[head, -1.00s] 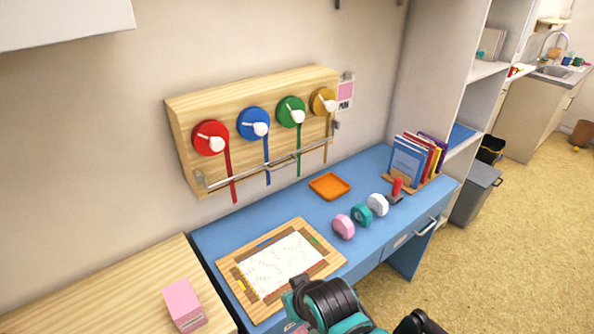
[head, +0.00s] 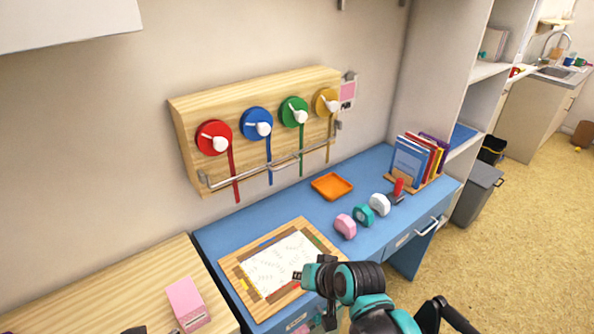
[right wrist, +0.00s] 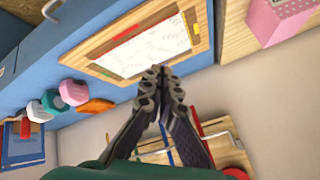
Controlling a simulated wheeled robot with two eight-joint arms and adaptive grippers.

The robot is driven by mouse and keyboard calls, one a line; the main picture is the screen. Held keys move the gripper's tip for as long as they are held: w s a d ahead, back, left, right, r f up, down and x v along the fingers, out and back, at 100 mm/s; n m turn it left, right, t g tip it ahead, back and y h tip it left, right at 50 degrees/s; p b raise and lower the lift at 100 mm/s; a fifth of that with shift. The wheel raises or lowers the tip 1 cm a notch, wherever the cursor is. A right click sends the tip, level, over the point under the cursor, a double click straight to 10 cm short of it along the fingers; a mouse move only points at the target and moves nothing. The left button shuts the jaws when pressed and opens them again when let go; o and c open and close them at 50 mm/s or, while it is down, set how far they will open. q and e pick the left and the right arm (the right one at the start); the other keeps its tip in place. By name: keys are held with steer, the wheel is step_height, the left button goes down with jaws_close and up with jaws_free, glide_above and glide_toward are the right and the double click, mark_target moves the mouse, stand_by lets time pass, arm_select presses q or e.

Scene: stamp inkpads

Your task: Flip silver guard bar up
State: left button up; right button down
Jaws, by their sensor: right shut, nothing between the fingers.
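The silver guard bar (head: 252,168) runs along the lower front of a wooden wall board (head: 187,135), crossing in front of the hanging coloured straps. It sits low, below the red, blue, green and yellow discs. In the right wrist view, part of the board and its silver rod (right wrist: 215,135) show behind my fingers. My right gripper (head: 298,275) is shut and empty over the front right part of the framed paper, well apart from the bar. Its closed fingertips (right wrist: 160,77) show in the wrist view. A dark tip at the bottom left edge may be my left gripper (head: 135,330).
The blue desk (head: 215,235) holds a framed paper (head: 280,262), an orange tray (head: 331,186), pink, teal and white stamps (head: 363,215), a red-handled stamp (head: 398,187) and a book rack (head: 413,160). A pink box (head: 187,302) stands on the left wooden table. The air before the board is clear.

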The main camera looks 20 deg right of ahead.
steer(key=w+r+m+t+y, duration=0.3)
steer(key=w+m+t+y, duration=0.15)
steer(key=w+m, duration=1.1)
steer(key=w+d+f+m+t+p, duration=0.1)
steer(key=w+d+f+m+t, duration=0.1)
steer(key=w+d+m+t, duration=0.5)
steer(key=w+d+m, duration=0.2)
steer(key=d+m, duration=0.2)
steer(key=m, duration=0.1)
steer(key=shift+w+d+f+m, duration=0.15)
steer(key=shift+w+m, duration=0.1)
steer(key=shift+m, duration=0.1)
steer(key=shift+t+p, duration=0.25)
steer(key=shift+p, duration=0.1)
